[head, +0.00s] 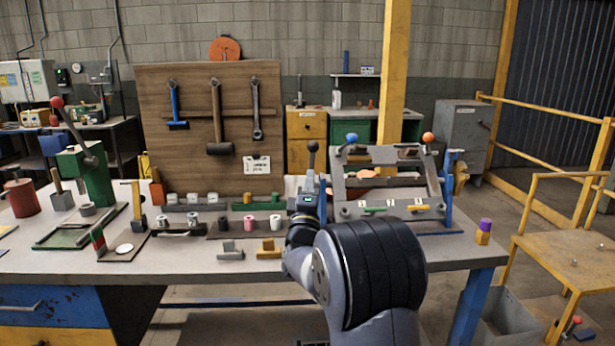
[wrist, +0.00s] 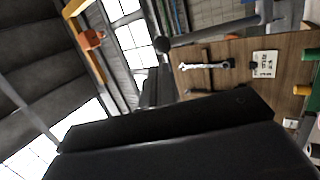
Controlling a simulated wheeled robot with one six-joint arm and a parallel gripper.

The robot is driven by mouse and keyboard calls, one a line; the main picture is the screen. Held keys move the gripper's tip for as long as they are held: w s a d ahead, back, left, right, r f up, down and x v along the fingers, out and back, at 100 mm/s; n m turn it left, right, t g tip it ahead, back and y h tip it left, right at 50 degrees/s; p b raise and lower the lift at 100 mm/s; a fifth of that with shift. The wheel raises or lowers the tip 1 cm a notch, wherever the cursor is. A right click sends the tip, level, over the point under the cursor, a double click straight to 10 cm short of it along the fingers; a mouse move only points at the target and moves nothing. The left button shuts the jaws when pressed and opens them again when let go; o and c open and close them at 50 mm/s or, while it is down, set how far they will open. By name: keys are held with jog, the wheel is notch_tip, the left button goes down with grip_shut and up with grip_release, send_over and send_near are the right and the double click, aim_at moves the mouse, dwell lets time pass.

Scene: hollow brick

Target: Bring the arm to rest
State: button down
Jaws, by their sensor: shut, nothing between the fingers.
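My arm rises from the bottom of the head view, folded, with its wrist (head: 303,205) in front of the bench's middle. The fingers cannot be made out clearly there. In the wrist view my gripper (wrist: 170,140) fills the lower part as two dark bars lying together, shut and holding nothing. That view is tilted and looks toward the tool board and the roof.
The workbench (head: 225,268) carries small blocks, spools and a green press (head: 92,175). A grey frame fixture (head: 390,185) stands just right of my wrist. Behind is a wooden tool board (head: 185,140) with hanging tools. A yellow railing (head: 545,115) stands right.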

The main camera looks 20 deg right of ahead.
jog(key=v, duration=0.6)
jog(key=shift+s+a+r+b, duration=0.15)
jog(key=shift+s+a+b, duration=0.2)
jog(key=shift+s+b, duration=0.1)
